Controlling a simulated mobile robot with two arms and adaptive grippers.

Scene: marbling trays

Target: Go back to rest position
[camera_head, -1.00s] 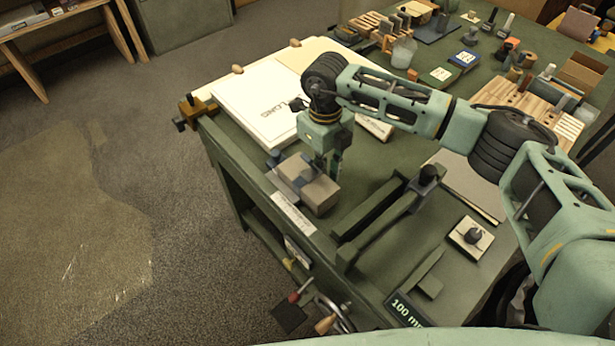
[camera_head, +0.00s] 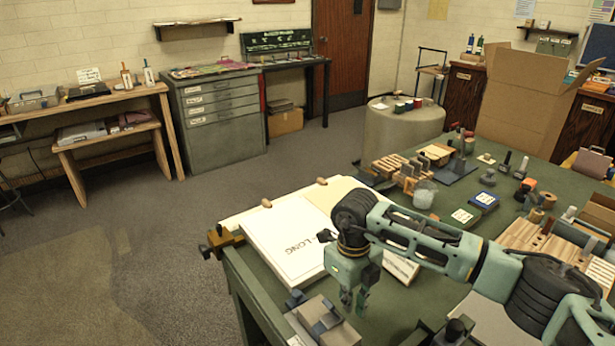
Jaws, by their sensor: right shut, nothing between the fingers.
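My right gripper (camera_head: 355,300) points down over the near left part of the green workbench (camera_head: 262,287). Its fingers look close together, with nothing seen between them. It is just right of a grey block with a dark clamp-like piece (camera_head: 325,322), apart from it as far as I can tell. My right arm reaches in from the right edge across the bench. A white board marked "LONG" (camera_head: 278,240) lies behind the gripper and is partly hidden by the arm. My left gripper does not show.
Wooden blocks (camera_head: 400,170), a glass jar (camera_head: 424,195) and several small tools stand farther back on the bench. An open cardboard box (camera_head: 525,100) stands behind at the right. A drawer cabinet (camera_head: 217,115) is at the back left. The floor left of the bench is free.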

